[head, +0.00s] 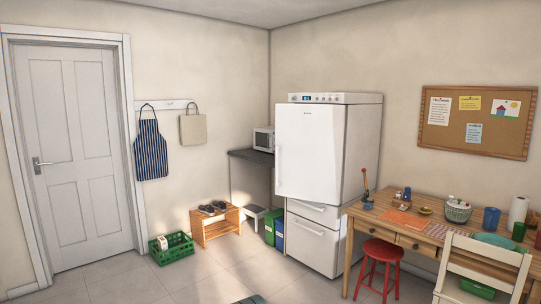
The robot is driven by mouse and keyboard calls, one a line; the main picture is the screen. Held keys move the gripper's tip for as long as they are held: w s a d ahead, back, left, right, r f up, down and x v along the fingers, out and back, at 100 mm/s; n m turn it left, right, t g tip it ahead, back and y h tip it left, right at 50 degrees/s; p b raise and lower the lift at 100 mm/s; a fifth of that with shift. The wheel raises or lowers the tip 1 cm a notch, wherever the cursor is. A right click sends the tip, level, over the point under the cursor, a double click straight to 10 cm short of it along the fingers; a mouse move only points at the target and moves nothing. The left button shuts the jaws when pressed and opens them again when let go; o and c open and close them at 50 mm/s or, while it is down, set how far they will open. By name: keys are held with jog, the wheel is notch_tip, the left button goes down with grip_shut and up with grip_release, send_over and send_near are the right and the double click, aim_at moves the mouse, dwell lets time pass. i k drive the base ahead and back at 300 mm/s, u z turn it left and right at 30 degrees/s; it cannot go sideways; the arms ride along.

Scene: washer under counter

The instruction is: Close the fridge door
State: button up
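The white fridge (362,150) stands against the back wall, right of the room's corner. It has a control panel on top, a large upper door and drawers below. The upper fridge door (312,150) looks ajar: its left edge juts out past the body and the drawers (312,240) beneath. A slim handle (279,165) runs near the door's left edge, so the hinge seems to be on the right. The gap behind the door and the inside are hidden. My gripper is not in view.
A wooden table (421,243) with small items, a red stool (379,266) and a white chair (480,262) stand right. Left are bins (274,228), a shoe bench (214,226) and a green crate (172,248). The tiled floor (215,272) before the fridge is mostly clear.

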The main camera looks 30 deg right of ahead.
aim_at(309, 138)
jog(key=z, duration=0.3)
jog(key=i, duration=0.45)
jog(key=z, duration=1.05)
jog(key=i, duration=1.7)
jog(key=z, duration=0.5)
jog(key=i, duration=1.65)
jog(key=u, duration=0.65)
jog(key=i, duration=1.1)
jog(key=u, duration=1.55)
jog(key=i, duration=0.7)
jog(key=u, duration=0.5)
